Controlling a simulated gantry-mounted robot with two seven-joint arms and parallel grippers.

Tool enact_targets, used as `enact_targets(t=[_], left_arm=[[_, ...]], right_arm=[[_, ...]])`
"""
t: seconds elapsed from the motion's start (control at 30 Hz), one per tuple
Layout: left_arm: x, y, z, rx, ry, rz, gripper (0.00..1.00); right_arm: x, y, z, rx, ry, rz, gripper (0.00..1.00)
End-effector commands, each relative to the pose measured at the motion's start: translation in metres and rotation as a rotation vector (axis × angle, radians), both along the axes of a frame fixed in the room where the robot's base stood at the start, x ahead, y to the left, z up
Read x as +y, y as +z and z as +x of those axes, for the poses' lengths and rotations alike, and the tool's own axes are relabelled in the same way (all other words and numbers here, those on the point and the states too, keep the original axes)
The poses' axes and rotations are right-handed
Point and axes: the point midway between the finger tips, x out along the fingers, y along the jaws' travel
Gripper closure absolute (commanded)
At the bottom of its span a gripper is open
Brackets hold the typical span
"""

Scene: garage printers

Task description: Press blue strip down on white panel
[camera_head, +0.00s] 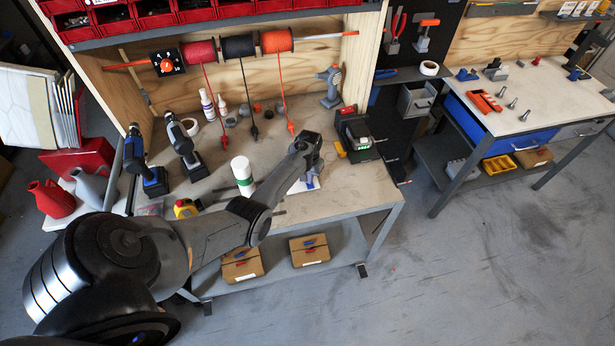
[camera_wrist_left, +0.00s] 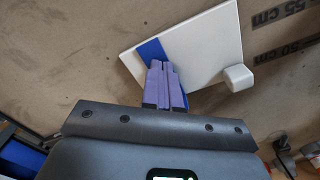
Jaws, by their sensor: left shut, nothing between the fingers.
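The white panel (camera_wrist_left: 203,48) lies on the workbench in the left wrist view, with a small white block (camera_wrist_left: 238,77) at its lower right corner. My right gripper is not in view.
A white bottle (camera_head: 243,176) stands left of the gripper, and a dark device with a green display (camera_head: 356,138) stands to its right. Power drills (camera_head: 184,148) stand at the left. The bench's front edge (camera_head: 340,209) is close to the panel.

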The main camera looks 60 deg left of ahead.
Motion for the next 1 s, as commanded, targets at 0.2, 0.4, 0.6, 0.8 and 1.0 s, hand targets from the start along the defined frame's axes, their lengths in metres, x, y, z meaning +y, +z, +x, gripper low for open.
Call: enact_targets(t=[0.2, 0.4, 0.6, 0.8, 1.0], left_arm=[[-0.001, -0.0017, -0.0011, 0.003, 0.0, -0.002, 1.0], [-0.001, -0.0018, -0.0014, 0.003, -0.001, -0.002, 1.0], [-0.0011, -0.0022, -0.0014, 0.003, -0.001, -0.002, 1.0], [-0.0011, -0.0023, -0.0013, 0.003, -0.001, -0.002, 1.0], [-0.0011, -0.0019, -0.0014, 0.003, 0.0, -0.002, 1.0]], right_arm=[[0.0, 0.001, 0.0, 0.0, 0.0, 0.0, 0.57], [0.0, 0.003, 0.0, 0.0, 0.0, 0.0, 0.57], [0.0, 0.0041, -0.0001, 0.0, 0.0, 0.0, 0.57], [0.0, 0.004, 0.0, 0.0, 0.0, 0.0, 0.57], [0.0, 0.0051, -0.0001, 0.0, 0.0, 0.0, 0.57]])
